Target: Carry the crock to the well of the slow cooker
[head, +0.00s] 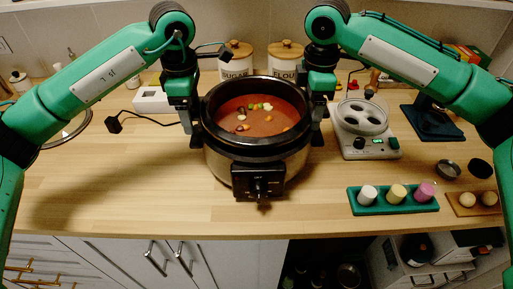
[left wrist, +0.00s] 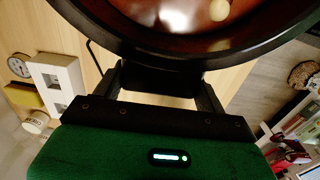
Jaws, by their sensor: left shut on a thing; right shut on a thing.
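The black crock (head: 258,148), full of red stew with vegetable pieces, is level over the steel slow cooker (head: 222,170) in the middle of the counter. Its dark lower wall meets the cooker's top edge in the picture; I cannot tell whether it rests in the well, which it hides. My left gripper (head: 196,125) is shut on the crock's left side, and my right gripper (head: 318,120) is shut on its right side. The left wrist view shows the crock's rim (left wrist: 150,50) right in front of the left fingers, with the grasped handle between them.
A white device with round wells (head: 365,120) stands right of the cooker. A green tray of cups (head: 393,209) lies at the front right. SUGAR (head: 237,62) and FLOUR (head: 285,62) canisters stand behind. A glass lid (head: 70,130) lies at the left. The front left counter is clear.

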